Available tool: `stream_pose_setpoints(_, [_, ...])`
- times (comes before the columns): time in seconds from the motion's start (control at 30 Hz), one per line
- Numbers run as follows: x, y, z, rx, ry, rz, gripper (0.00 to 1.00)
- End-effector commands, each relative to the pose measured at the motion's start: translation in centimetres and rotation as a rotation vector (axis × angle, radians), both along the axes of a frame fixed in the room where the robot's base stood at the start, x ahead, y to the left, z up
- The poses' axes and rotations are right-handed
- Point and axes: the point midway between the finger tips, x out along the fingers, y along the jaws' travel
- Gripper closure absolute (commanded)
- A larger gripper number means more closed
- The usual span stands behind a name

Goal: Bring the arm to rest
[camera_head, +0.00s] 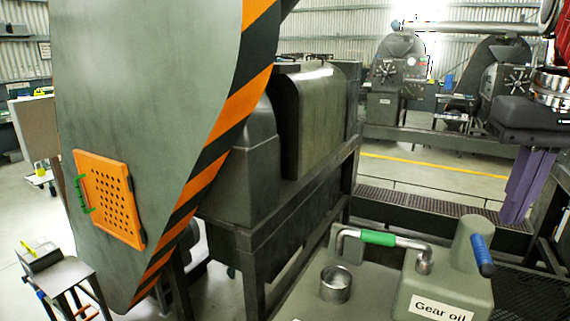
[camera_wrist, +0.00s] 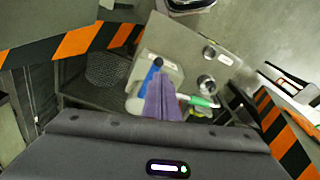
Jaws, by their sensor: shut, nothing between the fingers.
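My gripper (camera_head: 516,215) hangs at the right of the head view, its purple fingers pointing down and pressed together with nothing between them. In the wrist view the shut purple fingers (camera_wrist: 161,80) point up the picture, in front of the gear oil unit. In the head view the arm's dark wrist is above the fingers, and the rest of the arm is mostly out of frame.
The gear oil unit (camera_head: 470,275) stands at lower right with a blue handle (camera_head: 482,256) and a green-gripped pipe (camera_head: 378,238). A striped guard (camera_head: 150,100) with an orange perforated panel (camera_head: 110,199) fills the left. A stool (camera_head: 62,276) stands at lower left.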

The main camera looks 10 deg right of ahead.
Motion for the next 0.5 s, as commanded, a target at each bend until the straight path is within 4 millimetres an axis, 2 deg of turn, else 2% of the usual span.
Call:
stream_pose_setpoints(0.17, [1.1,3.1,-3.0,-0.023,-0.041,0.043,1.00])
stream_pose_setpoints(0.5, [2.2,9.5,-10.4,-0.060,-0.143,0.128,1.00])
